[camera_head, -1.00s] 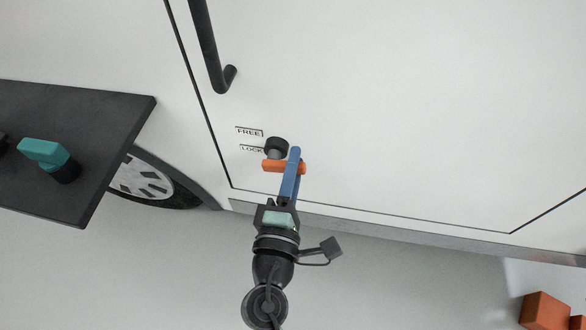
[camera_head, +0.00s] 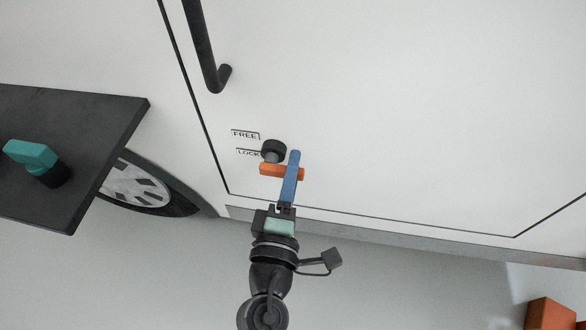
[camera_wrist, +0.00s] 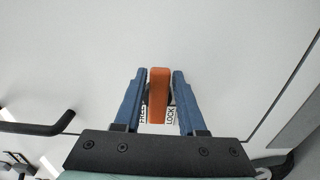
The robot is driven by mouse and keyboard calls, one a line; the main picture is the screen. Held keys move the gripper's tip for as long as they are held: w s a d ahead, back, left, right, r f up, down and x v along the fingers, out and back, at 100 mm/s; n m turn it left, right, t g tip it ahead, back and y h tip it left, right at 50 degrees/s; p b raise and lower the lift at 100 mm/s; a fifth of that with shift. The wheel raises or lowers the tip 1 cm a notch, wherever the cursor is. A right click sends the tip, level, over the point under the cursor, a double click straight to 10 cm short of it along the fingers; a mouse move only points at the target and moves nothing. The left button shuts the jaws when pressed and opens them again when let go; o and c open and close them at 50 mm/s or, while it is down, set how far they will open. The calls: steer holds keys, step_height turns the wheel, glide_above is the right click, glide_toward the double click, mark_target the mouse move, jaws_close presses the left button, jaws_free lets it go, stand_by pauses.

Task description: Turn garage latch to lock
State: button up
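The garage latch is an orange bar (camera_head: 282,171) beside a round black knob (camera_head: 273,150) on the white garage door, low near its left edge. The labels FREE (camera_head: 245,135) and LOCK (camera_head: 248,153) are left of it. In the wrist view the orange bar (camera_wrist: 159,95) stands between the two blue fingers of my gripper (camera_wrist: 160,75). Narrow gaps show at its sides, with parts of the labels visible through them. My gripper (camera_head: 291,165) overlaps the bar's right part in the head view. Whether a finger touches the bar cannot be seen.
A black door handle (camera_head: 212,60) hangs above the latch. A dark shelf (camera_head: 90,120) with a teal-topped knob (camera_head: 32,153) juts in at left, in front of a wheel (camera_head: 138,183). Orange blocks (camera_head: 548,314) sit at lower right. The door's right side is clear.

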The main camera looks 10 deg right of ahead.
steer(key=shift+o, duration=1)
steer(key=shift+s, duration=0.1)
steer(key=b+v, duration=0.2)
steer(key=v, duration=1)
steer(key=shift+s+b, duration=0.35)
steer(key=shift+a, duration=0.15)
